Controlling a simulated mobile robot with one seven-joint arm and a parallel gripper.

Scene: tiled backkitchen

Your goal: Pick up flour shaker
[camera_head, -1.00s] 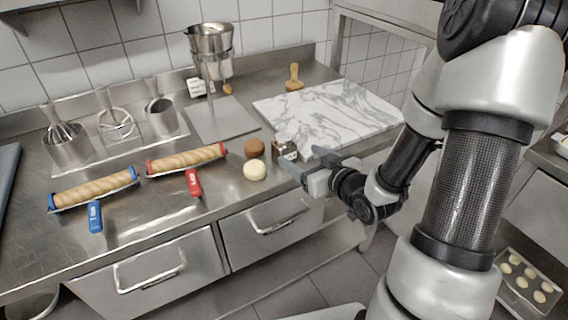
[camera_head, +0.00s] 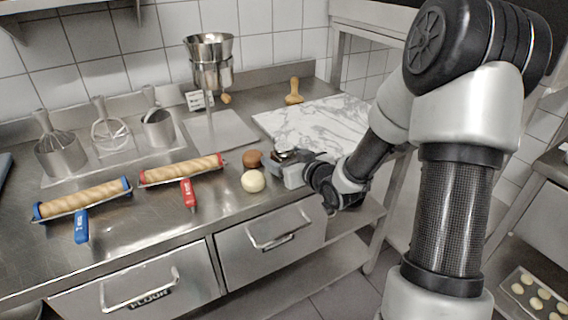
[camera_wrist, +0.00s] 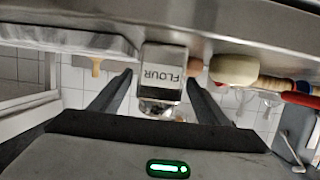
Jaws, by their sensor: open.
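The flour shaker (camera_wrist: 163,68) is a small metal container with a white label reading FLOUR. It appears upside down in the wrist view, as does the whole scene. In the head view the shaker (camera_head: 284,153) stands near the counter's front edge, partly hidden by my gripper (camera_head: 287,162). In the wrist view my gripper (camera_wrist: 160,80) is open, with one finger on each side of the shaker and a visible gap at each side.
A marble board (camera_head: 315,122) lies behind and right.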

